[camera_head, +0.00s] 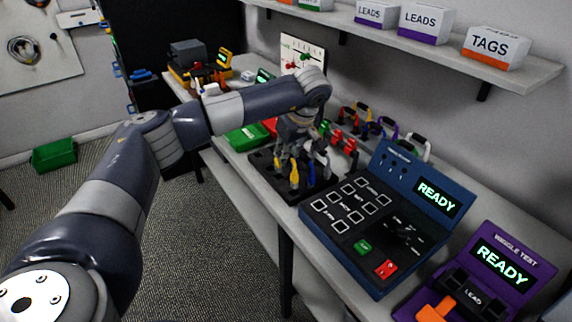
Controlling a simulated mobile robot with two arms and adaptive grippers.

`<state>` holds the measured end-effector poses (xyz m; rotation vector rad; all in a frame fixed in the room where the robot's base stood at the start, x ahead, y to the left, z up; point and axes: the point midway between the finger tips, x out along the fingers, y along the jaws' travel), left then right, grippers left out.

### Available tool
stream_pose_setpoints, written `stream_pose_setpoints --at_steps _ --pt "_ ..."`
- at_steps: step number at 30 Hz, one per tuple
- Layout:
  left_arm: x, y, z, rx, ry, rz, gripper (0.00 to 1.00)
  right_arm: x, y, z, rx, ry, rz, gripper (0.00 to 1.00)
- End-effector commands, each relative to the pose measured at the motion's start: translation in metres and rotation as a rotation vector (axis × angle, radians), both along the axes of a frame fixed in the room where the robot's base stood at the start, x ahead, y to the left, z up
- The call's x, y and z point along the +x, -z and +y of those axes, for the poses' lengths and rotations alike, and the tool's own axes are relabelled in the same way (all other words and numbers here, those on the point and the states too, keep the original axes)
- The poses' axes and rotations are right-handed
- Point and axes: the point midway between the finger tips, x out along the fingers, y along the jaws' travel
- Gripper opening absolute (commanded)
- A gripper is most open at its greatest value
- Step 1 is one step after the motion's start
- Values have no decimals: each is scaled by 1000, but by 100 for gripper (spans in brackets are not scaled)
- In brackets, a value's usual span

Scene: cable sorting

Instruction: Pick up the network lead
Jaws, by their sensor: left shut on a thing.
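My left arm reaches in from the left, and my left gripper (301,146) points down over a black tray (262,165) on the bench. The gripper is shut on a lead at the tray, but its fingertips are small and crowded by cables, so I cannot tell which lead it is or whether it is lifted. A yellow piece (294,174) and pale cable parts (321,164) show around the fingers. I cannot pick out the network lead for certain. My right gripper is not in view.
A blue console reading READY (349,225) stands right of the tray, with a purple wiggle tester (513,240) beyond it. Several coloured leads (377,128) stand along the wall. A green bin (246,137) lies left of the tray. A shelf (420,47) with boxes hangs above.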

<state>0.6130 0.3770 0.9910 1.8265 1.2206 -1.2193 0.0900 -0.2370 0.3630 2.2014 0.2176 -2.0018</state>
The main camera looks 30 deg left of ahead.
Motion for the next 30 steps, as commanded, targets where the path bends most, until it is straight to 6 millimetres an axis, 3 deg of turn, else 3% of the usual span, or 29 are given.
stream_pose_setpoints --at_steps 21,30 --pt "-110 -8 -70 1 5 0 0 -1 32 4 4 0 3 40" --pt "-133 -16 -85 1 1 -1 0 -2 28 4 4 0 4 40"
